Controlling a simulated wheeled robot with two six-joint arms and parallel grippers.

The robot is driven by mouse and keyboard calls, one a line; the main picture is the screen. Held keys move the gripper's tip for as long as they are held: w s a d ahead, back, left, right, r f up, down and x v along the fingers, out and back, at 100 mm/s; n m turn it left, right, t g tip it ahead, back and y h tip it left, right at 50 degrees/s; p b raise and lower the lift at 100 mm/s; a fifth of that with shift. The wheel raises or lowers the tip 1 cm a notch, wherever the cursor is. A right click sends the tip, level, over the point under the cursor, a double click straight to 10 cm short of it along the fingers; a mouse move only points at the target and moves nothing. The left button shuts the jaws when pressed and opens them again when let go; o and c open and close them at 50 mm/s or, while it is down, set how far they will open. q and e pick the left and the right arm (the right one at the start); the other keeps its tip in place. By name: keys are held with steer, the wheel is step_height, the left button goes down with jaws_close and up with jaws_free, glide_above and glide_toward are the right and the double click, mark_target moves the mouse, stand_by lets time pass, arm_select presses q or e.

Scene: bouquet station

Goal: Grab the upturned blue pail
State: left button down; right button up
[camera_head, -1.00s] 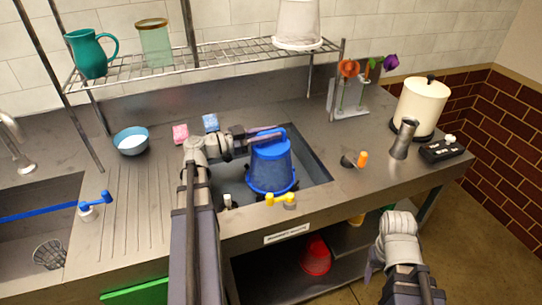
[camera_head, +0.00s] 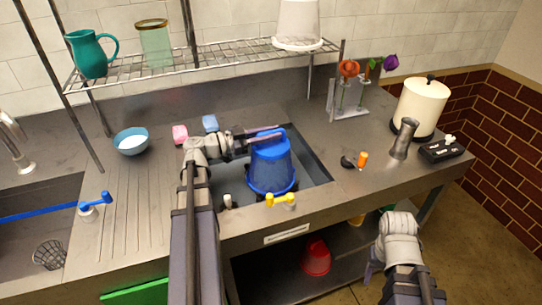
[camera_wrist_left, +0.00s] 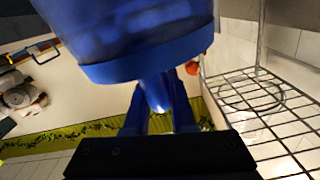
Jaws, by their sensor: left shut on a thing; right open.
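The blue pail (camera_head: 271,168) is upside down, narrow end up, in the right sink basin (camera_head: 315,172). My left gripper (camera_head: 262,136) reaches in from the left at the pail's upper end and is shut on it. In the left wrist view the pail (camera_wrist_left: 135,35) fills the upper part, and a blue piece of it sticks out between the fingers (camera_wrist_left: 157,108). Whether the pail's rim touches the basin floor is hard to tell. My right gripper (camera_head: 373,268) is open and empty, in front of the counter at lower right.
A yellow tap handle (camera_head: 280,200) stands at the basin's front edge, close to the pail. Pink (camera_head: 180,134) and blue (camera_head: 210,122) sponges lie behind my left arm. A wire shelf (camera_head: 190,62) hangs above the back. An orange cylinder (camera_head: 362,160) stands on the right counter.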

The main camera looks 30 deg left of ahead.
arm_select(q)
steer(key=shift+r, duration=0.1)
arm_select(e)
steer(key=shift+r, duration=0.15)
arm_select(q)
step_height(320, 180, up, 10)
steer(key=p, duration=1)
arm_select(e)
step_height(320, 180, up, 10)
steer(key=shift+c, duration=0.7)
arm_select(q)
steer(key=shift+a, duration=0.1)
arm_select(e)
steer(key=shift+w, duration=0.1)
